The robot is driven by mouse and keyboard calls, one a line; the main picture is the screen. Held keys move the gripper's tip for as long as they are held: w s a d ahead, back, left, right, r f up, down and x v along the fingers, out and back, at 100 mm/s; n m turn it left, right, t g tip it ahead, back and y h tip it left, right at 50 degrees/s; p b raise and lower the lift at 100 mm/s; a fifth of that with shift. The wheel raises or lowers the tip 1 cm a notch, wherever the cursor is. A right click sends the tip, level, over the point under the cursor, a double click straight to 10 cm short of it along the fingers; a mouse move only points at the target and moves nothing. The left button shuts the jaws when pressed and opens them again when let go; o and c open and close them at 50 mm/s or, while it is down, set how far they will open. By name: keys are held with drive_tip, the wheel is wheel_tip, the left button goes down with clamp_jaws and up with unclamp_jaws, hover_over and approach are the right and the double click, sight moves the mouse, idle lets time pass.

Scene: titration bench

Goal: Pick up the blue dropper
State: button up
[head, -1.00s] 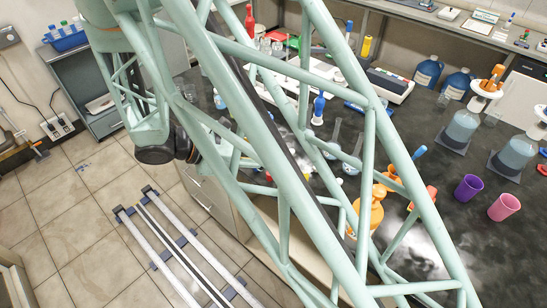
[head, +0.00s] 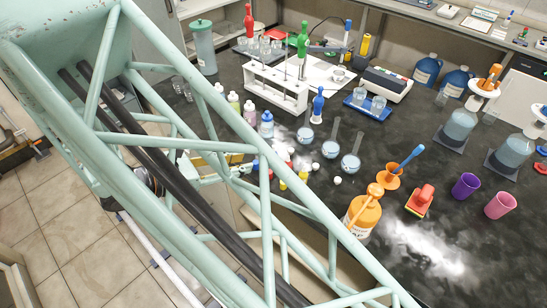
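A small upright item with a blue bulb-shaped top and a white base (head: 318,104) stands on the dark bench, right of the white rack. It looks like the blue dropper, but I cannot be certain at this size. A blue-handled tool (head: 411,156) leans in an orange funnel-shaped holder (head: 388,177). Another slim blue-topped item (head: 347,30) stands at the back. My gripper cannot be made out; my green lattice arm crosses the left and middle of the head view and hides part of the bench edge.
Three round flasks (head: 331,149) stand near the bench's middle. A white rack (head: 276,92) is behind them. An orange bottle (head: 362,215) stands at the front, with a red item (head: 420,200), a purple cup (head: 465,186) and a pink cup (head: 500,205) to its right.

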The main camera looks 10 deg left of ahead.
sight(273, 154)
drive_tip(key=shift+d, duration=0.1)
drive_tip(key=shift+b+x, duration=0.5)
drive_tip(key=shift+x, duration=3.6)
drive_tip(key=shift+b+x, duration=0.35)
drive_tip(key=shift+x, duration=2.4)
drive_tip(key=shift+f, duration=0.1)
drive_tip(key=shift+c, duration=0.5)
drive_tip(key=shift+c, duration=1)
drive_tip(key=shift+r+p, duration=0.8)
drive_tip(key=shift+r, duration=4.25)
